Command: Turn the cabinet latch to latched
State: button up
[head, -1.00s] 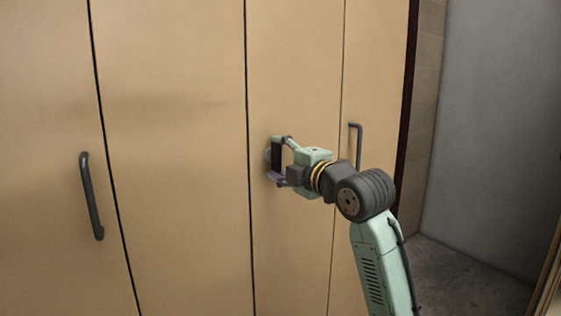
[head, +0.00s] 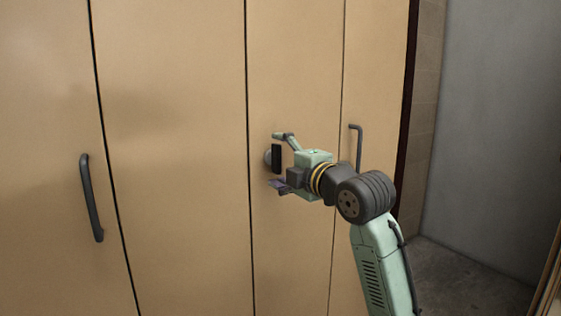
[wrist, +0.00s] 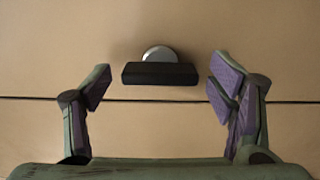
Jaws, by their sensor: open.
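The cabinet latch (head: 276,158) is a black bar on a round silver base, mounted on a tan door panel. In the head view the bar stands upright. In the wrist view the latch (wrist: 160,73) lies across the picture between my fingers, with its base partly hidden behind the bar. My gripper (head: 276,160) is open around the latch, one finger above and one below it. In the wrist view both purple finger pads of my gripper (wrist: 160,85) stand apart from the bar, with a gap on each side.
Tan cabinet doors (head: 170,120) fill most of the head view. A dark handle (head: 91,197) is on the left door, and another handle (head: 357,146) is just behind my wrist on the right. A grey wall (head: 490,130) and open floor lie at the right.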

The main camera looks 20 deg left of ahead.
jog(key=v, duration=1.2)
